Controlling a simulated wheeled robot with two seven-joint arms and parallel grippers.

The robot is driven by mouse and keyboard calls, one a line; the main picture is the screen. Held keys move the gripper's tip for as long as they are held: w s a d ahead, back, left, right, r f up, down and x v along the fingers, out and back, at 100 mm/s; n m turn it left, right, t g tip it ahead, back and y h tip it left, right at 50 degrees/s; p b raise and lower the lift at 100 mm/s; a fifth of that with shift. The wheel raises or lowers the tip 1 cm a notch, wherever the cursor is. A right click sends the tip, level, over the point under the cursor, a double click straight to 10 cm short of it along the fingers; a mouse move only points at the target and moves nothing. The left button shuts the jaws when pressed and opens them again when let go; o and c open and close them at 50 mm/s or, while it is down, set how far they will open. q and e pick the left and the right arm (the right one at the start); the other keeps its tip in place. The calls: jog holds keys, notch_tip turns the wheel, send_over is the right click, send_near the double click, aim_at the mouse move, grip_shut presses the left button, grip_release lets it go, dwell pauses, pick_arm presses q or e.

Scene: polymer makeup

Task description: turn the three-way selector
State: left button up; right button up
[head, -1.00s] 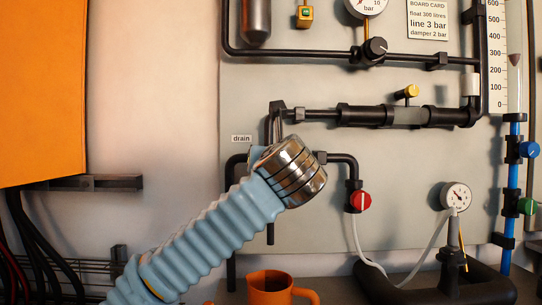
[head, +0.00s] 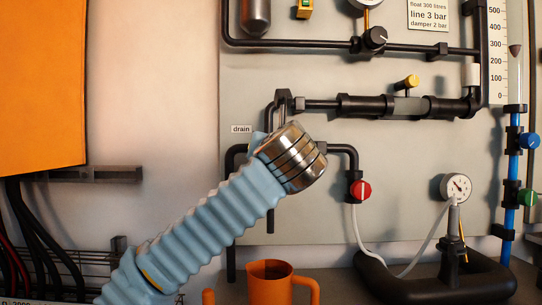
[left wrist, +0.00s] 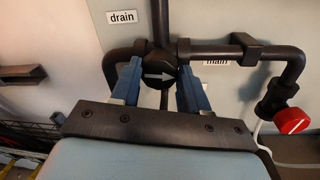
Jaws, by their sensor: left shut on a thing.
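The three-way selector is a round black knob (left wrist: 160,72) with a white arrow on its face, seen in the left wrist view. The arrow points right, toward the side of the "main" label (left wrist: 216,64), which is partly covered by a finger. The "drain" label (left wrist: 122,17) is at the upper left. My left gripper (left wrist: 157,80) has its blue fingers on either side of the knob, shut on it. In the head view my left wrist hides the knob and most of the fingers. My right gripper is in neither view.
Black pipes surround the knob, with a red valve knob (head: 360,190) to the right and a yellow-handled valve (head: 411,81) above. An orange mug (head: 270,284) stands below. A pressure gauge (head: 457,187) is farther right. An orange cabinet (head: 40,85) fills the upper left.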

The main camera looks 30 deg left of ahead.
pick_arm(q)
jog(key=shift+s+f+m+b, duration=0.1)
jog(key=shift+f+m+b, duration=0.05)
jog(key=shift+m+b, duration=0.9)
jog(key=shift+m, duration=0.15)
jog(key=m, duration=0.2)
jog(key=shift+m+t, duration=0.3)
jog(key=shift+m, duration=0.1)
jog(key=m, duration=0.2)
jog(key=shift+m, duration=0.4)
jog(key=m, duration=0.3)
jog(key=shift+r+m+t, duration=0.2)
jog(key=shift+m+t, duration=0.2)
jog(key=m+p, duration=0.2)
jog(key=m, duration=0.1)
jog(key=shift+f+m, duration=0.1)
jog(key=shift+m, duration=0.2)
jog(key=shift+m+h+p, duration=0.3)
jog(key=shift+h+p, duration=0.1)
jog(key=shift+p, duration=0.05)
jog(key=shift+f, duration=0.15)
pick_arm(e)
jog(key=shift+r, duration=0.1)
